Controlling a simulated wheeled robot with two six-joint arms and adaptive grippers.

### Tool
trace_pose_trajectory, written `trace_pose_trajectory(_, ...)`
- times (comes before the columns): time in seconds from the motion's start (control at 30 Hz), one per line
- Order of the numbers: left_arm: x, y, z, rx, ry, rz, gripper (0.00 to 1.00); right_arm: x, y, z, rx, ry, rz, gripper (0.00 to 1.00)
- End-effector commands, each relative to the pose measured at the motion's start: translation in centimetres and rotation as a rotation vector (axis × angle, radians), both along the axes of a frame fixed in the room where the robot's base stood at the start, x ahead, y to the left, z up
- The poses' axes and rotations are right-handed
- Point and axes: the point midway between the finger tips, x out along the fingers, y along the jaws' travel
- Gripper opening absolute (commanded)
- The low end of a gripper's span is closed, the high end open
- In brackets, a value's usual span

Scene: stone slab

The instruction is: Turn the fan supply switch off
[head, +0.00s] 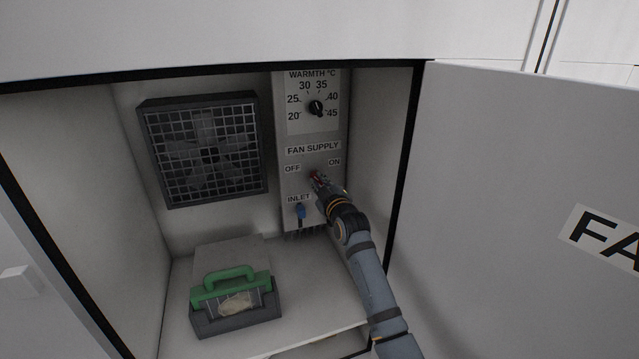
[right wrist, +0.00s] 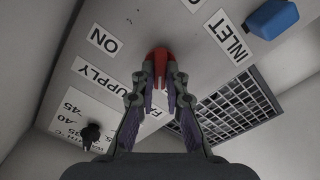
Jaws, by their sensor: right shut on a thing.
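The fan supply switch (head: 313,175) is a small red handle on the light grey control panel (head: 295,185), between the OFF label on its left and the ON label on its right. In the right wrist view the red switch (right wrist: 158,60) sits between my fingertips. My right gripper (head: 320,183) is shut on it, and its fingers (right wrist: 159,78) touch the red handle from both sides. In the head view the gripper partly hides the switch, so its exact angle is hard to tell. My left gripper is not in view.
A black warmth dial (head: 316,107) is above the switch and a blue inlet lever (head: 300,212) below it. A caged fan (head: 205,150) is on the back wall. A grey tray with a green handle (head: 228,275) stands on the cabinet floor. The open door (head: 520,180) is at right.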

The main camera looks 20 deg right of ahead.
Motion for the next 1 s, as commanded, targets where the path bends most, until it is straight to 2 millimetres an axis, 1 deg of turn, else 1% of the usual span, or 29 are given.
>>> trace_pose_trajectory(0.23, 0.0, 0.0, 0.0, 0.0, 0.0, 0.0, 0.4, 0.0, 0.0, 0.0, -0.002, 0.001, -0.001, 0.0)
trace_pose_trajectory(0.27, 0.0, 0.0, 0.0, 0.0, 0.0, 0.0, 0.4, 0.0, 0.0, 0.0, -0.002, 0.001, -0.001, 0.15)
trace_pose_trajectory(0.4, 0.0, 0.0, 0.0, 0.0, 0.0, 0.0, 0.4, 0.0, 0.0, 0.0, -0.002, 0.001, -0.001, 0.34)
trace_pose_trajectory(0.43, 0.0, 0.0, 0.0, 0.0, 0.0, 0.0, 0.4, 0.0, 0.0, 0.0, -0.001, 0.001, -0.001, 0.35)
trace_pose_trajectory(0.67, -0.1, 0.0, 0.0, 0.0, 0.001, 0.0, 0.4, 0.0, 0.0, 0.0, -0.001, 0.001, -0.001, 0.35)
trace_pose_trajectory(0.77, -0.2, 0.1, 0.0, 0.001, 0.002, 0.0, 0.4, -0.4, 0.0, -0.1, -0.001, 0.001, 0.0, 0.35)
trace_pose_trajectory(0.87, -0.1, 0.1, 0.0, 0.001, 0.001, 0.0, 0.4, -1.7, -0.1, -0.2, -0.001, 0.001, -0.001, 0.35)
trace_pose_trajectory(0.97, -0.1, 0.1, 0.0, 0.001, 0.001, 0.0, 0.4, -4.0, -0.2, -0.2, -0.003, 0.001, -0.001, 0.35)
trace_pose_trajectory(1.0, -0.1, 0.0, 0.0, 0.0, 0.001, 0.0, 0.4, -5.0, -0.2, -0.2, -0.003, 0.001, -0.001, 0.35)
